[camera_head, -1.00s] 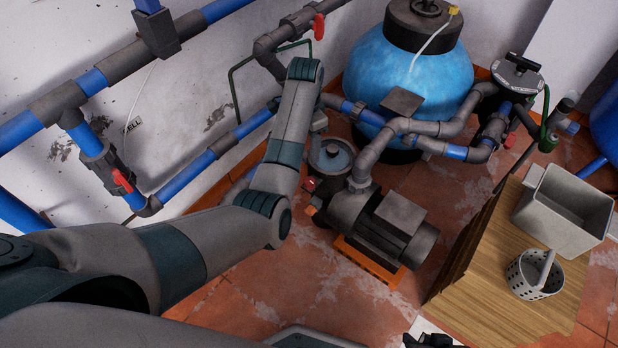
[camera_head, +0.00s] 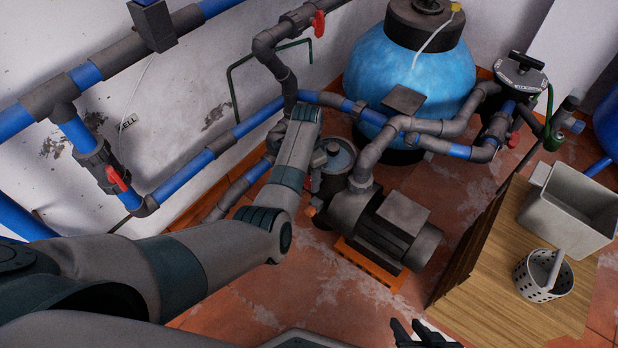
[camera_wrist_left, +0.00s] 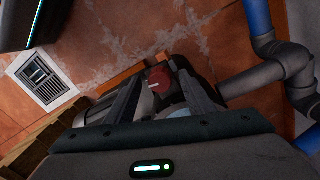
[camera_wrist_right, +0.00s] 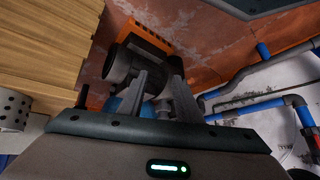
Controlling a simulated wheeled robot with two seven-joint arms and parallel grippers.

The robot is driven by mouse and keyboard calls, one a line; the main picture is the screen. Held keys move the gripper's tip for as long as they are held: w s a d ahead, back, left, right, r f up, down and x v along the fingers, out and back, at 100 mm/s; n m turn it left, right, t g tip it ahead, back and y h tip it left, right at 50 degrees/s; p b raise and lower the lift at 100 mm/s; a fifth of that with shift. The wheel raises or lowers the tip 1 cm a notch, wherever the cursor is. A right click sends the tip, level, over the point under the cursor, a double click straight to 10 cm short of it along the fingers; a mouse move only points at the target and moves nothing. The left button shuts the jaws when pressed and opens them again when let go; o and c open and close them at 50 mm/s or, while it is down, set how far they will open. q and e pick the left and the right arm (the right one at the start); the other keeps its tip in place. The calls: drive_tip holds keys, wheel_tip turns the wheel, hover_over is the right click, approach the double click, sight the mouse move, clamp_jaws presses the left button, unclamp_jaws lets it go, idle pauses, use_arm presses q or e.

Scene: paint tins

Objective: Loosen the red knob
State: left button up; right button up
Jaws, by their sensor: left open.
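The round red knob (camera_wrist_left: 158,80) shows in the left wrist view, with a pale mark on its face. My left gripper (camera_wrist_left: 160,75) is open, with one finger on each side of the knob in that view. I cannot tell whether either finger touches it. In the head view my left forearm and wrist (camera_head: 297,150) cover the knob and the gripper's fingers. The grey pump (camera_head: 385,225) stands beside my wrist on an orange base. My right gripper (camera_wrist_right: 160,76) is open and empty, and its dark fingers show at the bottom edge of the head view (camera_head: 420,333).
A blue filter tank (camera_head: 410,70) stands behind the pump. Blue and grey pipes (camera_head: 215,150) run along the wall at left. Other red handles sit on a left pipe valve (camera_head: 117,178) and an upper one (camera_head: 318,23).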

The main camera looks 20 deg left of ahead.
use_arm(q)
drive_tip(key=shift+f, duration=0.1)
drive_tip(key=shift+c, duration=0.4)
drive_tip(key=c, duration=1)
